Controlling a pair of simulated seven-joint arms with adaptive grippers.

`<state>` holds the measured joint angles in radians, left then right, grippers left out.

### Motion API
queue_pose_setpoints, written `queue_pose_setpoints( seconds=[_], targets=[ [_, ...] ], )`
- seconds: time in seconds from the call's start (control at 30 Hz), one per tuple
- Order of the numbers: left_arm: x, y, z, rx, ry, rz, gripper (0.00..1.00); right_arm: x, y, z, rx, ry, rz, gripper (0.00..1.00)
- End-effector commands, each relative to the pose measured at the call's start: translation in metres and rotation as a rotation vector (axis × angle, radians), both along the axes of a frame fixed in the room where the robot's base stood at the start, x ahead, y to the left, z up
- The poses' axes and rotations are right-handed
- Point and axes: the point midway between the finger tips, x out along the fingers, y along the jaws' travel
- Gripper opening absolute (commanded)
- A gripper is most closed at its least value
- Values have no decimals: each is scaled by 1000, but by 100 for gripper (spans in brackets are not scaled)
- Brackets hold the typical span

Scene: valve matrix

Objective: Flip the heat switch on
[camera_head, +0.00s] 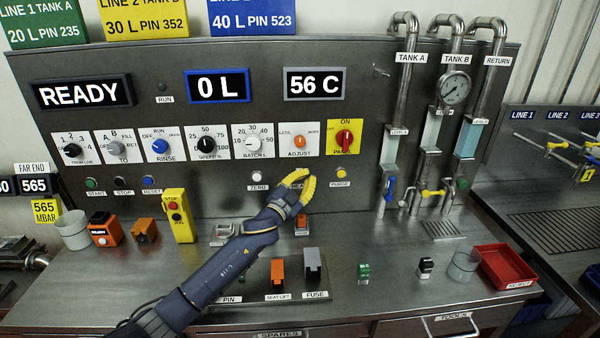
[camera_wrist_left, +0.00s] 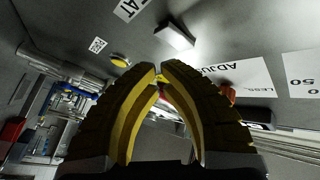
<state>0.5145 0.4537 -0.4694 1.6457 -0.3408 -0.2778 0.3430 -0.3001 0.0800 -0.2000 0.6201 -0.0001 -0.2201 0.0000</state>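The heat switch shows in the left wrist view as a pale rectangular block (camera_wrist_left: 175,37) on the grey panel, beside a label (camera_wrist_left: 130,8) of which only "AT" is readable. In the head view the label (camera_head: 297,185) reads "HEA" and is partly covered; the switch itself is hidden behind my yellow fingers. My left gripper (camera_head: 306,178) is at the panel in front of the switch. Its fingertips (camera_wrist_left: 160,71) are almost together, with nothing visible held. In the wrist view the switch lies just beyond the tips, apart in the picture; contact cannot be told. My right gripper is not in view.
The yellow purge button (camera_head: 341,173) is right of the gripper, and the white zero button (camera_head: 257,177) is left. The adjust knob (camera_head: 299,141) sits above. Below my left arm stand a grey fuse (camera_head: 313,266) and an orange seat-lift lever (camera_head: 278,272).

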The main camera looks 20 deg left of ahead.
Motion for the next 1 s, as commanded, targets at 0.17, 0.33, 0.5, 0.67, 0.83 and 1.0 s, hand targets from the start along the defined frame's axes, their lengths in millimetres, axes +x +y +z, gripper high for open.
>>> queue_pose_setpoints(
  seconds=[0.17,0.33,0.5,0.67,0.83,1.0],
  targets=[
    [0,0,0,0,0,0,0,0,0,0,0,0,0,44],
    [-2,-1,0,-1,0,0,0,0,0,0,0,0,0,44],
    [-14,-6,-2,-2,1,-3,0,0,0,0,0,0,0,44],
    [-26,-11,-4,-3,1,-1,0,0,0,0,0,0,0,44],
    [-38,-15,-6,-1,1,-1,0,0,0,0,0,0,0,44],
    [-45,-18,-5,-1,-1,-1,0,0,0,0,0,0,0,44]
  ],
)
